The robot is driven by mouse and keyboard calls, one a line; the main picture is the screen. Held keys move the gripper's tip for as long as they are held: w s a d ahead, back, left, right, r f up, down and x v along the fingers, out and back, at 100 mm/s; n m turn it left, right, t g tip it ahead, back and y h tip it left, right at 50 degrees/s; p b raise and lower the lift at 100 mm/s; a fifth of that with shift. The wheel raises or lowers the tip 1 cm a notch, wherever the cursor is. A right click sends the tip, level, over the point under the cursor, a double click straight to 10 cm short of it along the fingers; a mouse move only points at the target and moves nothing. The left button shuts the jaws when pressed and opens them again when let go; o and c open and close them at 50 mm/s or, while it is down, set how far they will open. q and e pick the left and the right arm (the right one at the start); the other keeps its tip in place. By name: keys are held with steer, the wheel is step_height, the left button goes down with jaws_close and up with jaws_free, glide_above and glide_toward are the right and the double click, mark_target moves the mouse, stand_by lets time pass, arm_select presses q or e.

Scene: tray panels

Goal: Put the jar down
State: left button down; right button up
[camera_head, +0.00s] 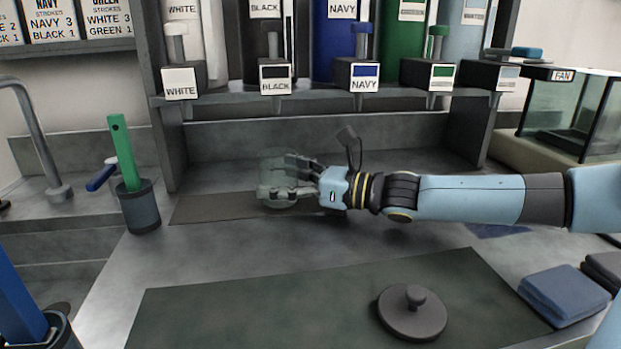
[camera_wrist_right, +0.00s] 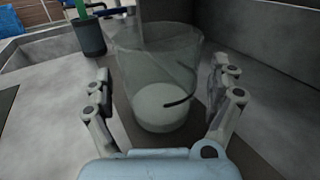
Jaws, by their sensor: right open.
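The jar (camera_wrist_right: 158,85) is clear glass with a pale white layer at the bottom. In the right wrist view it stands upright between the fingers of my right gripper (camera_wrist_right: 165,105), with a gap visible on each side. In the head view the jar (camera_head: 277,160) is faint and partly hidden behind the fingers of my right gripper (camera_head: 290,178), over the dark mat (camera_head: 205,208) under the dispensers. My right gripper is open around the jar. A dark curved mark shows on the jar's right side in the wrist view. My left gripper is not in view.
Labelled dispensers stand behind, on a shelf with the navy tap (camera_head: 361,75) among others. A dark cup (camera_head: 140,208) with a green paddle is to the left. A round lid (camera_head: 411,312) lies on the green front mat (camera_head: 240,310). Folded blue cloths (camera_head: 563,293) lie right.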

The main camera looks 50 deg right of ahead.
steer(key=p+v, duration=0.3)
steer(key=v, duration=0.2)
steer(key=p+v, duration=0.3)
steer(key=v, duration=0.2)
steer(key=shift+r, duration=0.25)
steer(key=shift+s+d+f+p, duration=0.2)
steer(key=shift+s+p, duration=0.15)
steer(key=shift+s, duration=0.3)
steer(key=shift+r, duration=0.1)
